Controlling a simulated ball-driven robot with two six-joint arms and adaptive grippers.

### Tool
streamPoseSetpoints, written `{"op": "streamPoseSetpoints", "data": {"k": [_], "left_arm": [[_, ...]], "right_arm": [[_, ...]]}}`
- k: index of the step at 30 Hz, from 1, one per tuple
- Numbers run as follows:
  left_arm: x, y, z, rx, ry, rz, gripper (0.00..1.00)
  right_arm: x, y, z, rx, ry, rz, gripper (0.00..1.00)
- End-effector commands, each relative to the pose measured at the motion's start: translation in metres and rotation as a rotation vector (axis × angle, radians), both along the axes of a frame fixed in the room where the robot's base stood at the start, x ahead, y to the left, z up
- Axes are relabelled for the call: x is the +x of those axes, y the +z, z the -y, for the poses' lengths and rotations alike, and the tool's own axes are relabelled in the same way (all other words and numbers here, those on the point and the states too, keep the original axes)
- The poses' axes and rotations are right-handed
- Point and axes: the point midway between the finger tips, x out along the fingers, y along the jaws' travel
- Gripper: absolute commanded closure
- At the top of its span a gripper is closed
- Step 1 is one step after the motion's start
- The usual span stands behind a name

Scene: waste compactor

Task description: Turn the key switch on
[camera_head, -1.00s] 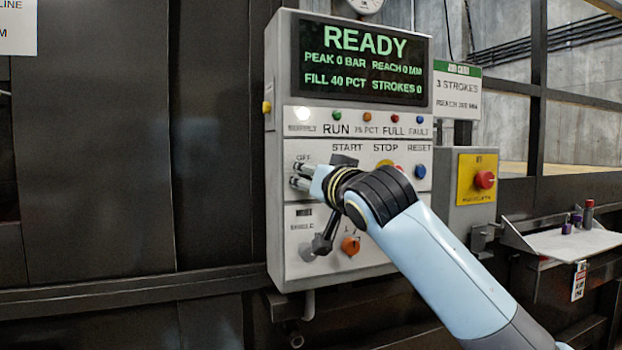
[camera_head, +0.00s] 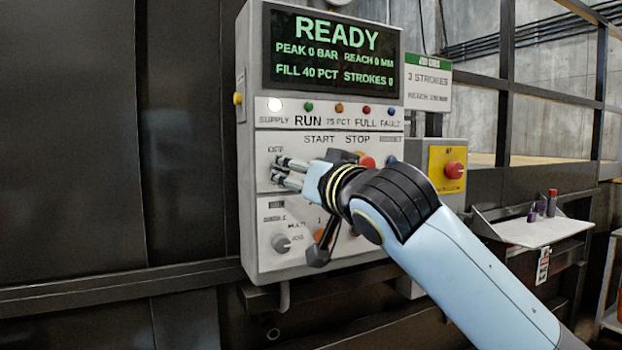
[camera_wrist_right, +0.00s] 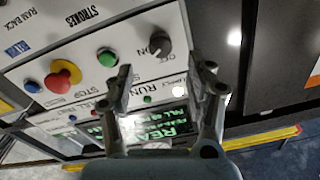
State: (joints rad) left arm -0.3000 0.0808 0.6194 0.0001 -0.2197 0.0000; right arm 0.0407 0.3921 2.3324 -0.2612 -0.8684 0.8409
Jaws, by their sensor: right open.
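The key switch (camera_wrist_right: 160,42) is a dark grey knob between ON and OFF marks on the control panel (camera_head: 250,215). In the wrist view, which is upside down, it stands just beyond the gap between my right fingertips. In the head view my right gripper hides it near the OFF label. My right gripper (camera_head: 277,172) is open and empty in front of the panel; its two fingers also show in the wrist view (camera_wrist_right: 166,72). No contact with the switch is visible. My left gripper is not in view.
The READY screen (camera_head: 330,50) is above, with a lit supply lamp (camera_head: 275,104). The green start button (camera_wrist_right: 108,57) and red stop button (camera_wrist_right: 64,77) are beside the switch. A mode selector (camera_head: 281,243) is below. A red emergency button (camera_head: 454,170) and a shelf (camera_head: 540,232) are right.

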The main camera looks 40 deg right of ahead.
Motion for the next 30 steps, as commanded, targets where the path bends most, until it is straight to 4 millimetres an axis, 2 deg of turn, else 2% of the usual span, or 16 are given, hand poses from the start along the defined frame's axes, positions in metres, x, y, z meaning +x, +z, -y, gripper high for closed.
{"op": "streamPoseSetpoints", "data": {"k": [3,9,26,28,30], "left_arm": [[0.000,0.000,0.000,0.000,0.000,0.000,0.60],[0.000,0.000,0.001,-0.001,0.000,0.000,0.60],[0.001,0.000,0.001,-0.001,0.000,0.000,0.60],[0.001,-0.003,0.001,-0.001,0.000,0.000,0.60],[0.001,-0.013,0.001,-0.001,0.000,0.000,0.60]], "right_arm": [[-0.023,-0.002,-0.005,-0.001,0.001,-0.003,0.45],[-0.043,-0.002,-0.009,0.000,0.000,-0.001,0.45],[-0.045,-0.002,-0.010,0.001,0.000,-0.001,0.45],[-0.045,-0.006,-0.010,0.002,0.000,-0.003,0.45],[-0.047,-0.022,-0.011,0.010,-0.001,-0.014,0.45]]}}
